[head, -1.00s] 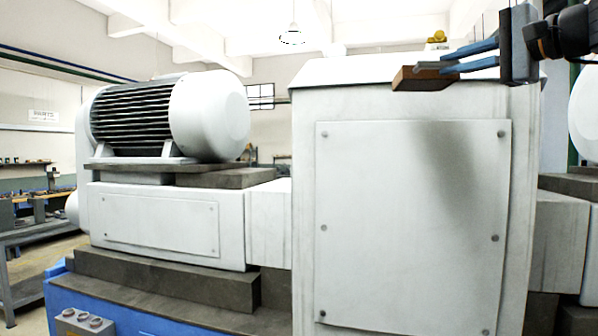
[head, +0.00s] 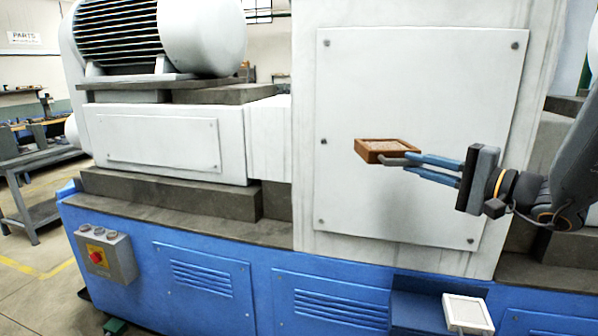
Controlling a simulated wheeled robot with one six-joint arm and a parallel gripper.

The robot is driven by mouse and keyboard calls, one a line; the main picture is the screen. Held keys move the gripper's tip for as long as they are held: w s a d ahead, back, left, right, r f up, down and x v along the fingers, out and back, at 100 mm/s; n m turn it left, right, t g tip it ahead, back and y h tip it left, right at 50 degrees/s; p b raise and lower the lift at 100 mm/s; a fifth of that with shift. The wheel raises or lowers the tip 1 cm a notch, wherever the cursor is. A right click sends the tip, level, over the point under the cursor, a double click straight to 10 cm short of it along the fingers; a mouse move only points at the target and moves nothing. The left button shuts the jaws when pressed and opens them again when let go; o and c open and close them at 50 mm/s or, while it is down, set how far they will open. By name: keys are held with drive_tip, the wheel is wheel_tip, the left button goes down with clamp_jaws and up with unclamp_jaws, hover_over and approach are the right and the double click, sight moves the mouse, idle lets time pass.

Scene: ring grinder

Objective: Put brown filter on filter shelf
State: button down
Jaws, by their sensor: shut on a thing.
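The brown filter (head: 386,150) is a small square with a brown frame and a paler inner face. My gripper (head: 408,166) comes in from the right and is shut on the filter's near right edge. It holds the filter up in front of the white machine panel (head: 420,80). I cannot tell for sure whether this ledge is the filter shelf.
A large white motor (head: 160,38) sits on the machine at the upper left. A grey workbench (head: 35,190) stands at the far left. The left part of the blue ledge looks bare.

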drive_tip(key=w+a+f+m+h+b, duration=0.1)
drive_tip(key=a+f+b, duration=0.1)
drive_tip(key=f, duration=1.5)
drive_tip(key=w+a+f+t+h+b, duration=0.1)
drive_tip(key=f+b, duration=0.4)
drive_tip(key=f, duration=1.2)
drive_tip(key=w+a+f+m+t+h+b, duration=0.1)
drive_tip(key=a+f+b, duration=0.2)
drive_tip(key=f, duration=1.4)
drive_tip(key=shift+w+m+b, duration=0.2)
drive_tip(key=shift+m+b, duration=0.1)
drive_tip(key=shift+b, duration=0.3)
drive_tip(key=shift+a, duration=0.1)
